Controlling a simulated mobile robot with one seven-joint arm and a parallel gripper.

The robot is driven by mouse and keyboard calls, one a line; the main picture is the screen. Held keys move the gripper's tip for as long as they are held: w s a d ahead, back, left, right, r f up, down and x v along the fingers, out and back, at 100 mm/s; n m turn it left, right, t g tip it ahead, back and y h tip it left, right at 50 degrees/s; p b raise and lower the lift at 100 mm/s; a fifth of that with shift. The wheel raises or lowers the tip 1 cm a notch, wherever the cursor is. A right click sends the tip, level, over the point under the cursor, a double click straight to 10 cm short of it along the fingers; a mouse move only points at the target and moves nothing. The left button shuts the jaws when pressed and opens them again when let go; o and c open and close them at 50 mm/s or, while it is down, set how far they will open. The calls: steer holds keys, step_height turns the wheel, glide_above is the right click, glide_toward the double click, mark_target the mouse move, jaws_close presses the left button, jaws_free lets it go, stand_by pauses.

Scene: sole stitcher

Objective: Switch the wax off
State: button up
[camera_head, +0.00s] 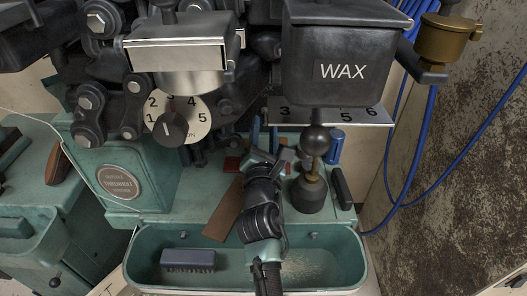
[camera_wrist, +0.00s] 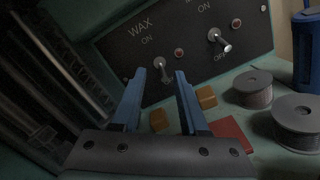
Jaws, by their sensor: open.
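The WAX toggle switch (camera_wrist: 161,68) is a small metal lever on a black panel (camera_wrist: 190,42) in the wrist view, below the words WAX and ON. A small red lamp (camera_wrist: 179,53) sits just right of it. In the head view my gripper (camera_head: 264,137) reaches under the machine; the switch panel is hidden there.
A second toggle (camera_wrist: 220,41) with ON and OFF labels is right of the WAX toggle. Thread spools (camera_wrist: 253,89), yellowish blocks (camera_wrist: 206,97) and a red block (camera_wrist: 232,135) lie nearby. The WAX pot (camera_head: 340,85) hangs above; a brush (camera_head: 188,260) lies in the front tray (camera_head: 233,284).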

steer(key=s+p, duration=0.4)
steer(key=s, duration=0.4)
steer(key=shift+s+a, duration=0.1)
steer(key=shift+s+f+p, duration=0.1)
steer(key=shift+s+p, duration=0.85)
steer(key=shift+s+f, duration=0.1)
steer(key=shift+s, duration=0.05)
